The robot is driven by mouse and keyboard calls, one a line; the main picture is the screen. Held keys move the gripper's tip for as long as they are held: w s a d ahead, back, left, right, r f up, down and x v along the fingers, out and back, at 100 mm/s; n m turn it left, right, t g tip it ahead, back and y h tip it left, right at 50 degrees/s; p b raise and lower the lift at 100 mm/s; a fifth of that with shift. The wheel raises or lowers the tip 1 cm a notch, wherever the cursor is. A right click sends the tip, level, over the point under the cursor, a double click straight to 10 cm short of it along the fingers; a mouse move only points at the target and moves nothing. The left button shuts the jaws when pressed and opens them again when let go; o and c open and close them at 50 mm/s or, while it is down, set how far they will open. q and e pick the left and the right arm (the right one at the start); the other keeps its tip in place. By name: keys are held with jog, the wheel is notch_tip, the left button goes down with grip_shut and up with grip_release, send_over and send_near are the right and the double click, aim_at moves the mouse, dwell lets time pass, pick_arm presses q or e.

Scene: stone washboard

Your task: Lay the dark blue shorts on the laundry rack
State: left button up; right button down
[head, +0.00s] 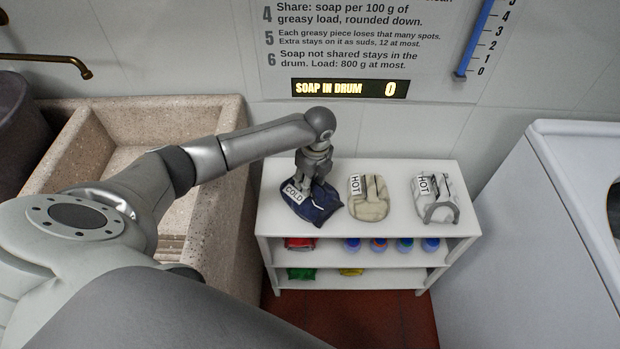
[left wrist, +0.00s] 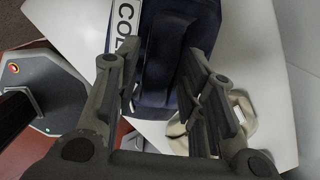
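The dark blue shorts (head: 322,208) lie folded, with a COLD label, on the left of the white shelf unit's top (head: 390,226). I cannot tell whether this unit is the laundry rack; no other rack shows. My left gripper (head: 306,186) points down over the shorts. In the left wrist view, the left gripper's (left wrist: 164,78) fingers are apart, with a thick fold of the shorts (left wrist: 166,50) between or just beyond them; I cannot tell whether they touch it. My right gripper is not in view.
A beige garment (head: 370,207) and a light grey garment (head: 424,187), both labelled HOT, lie to the right on the top. Lower shelves hold blue-capped containers (head: 378,244) and coloured packets. A stone basin (head: 75,140) stands left, a white machine (head: 530,230) right.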

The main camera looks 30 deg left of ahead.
pick_arm(q)
jog(key=shift+r, duration=0.1)
notch_tip(320, 180, up, 12)
jog(key=d, duration=0.1)
jog(key=shift+s+d+p, duration=0.15)
jog(key=shift+d+p, duration=0.05)
jog(key=shift+p, duration=0.25)
dwell(0.6)
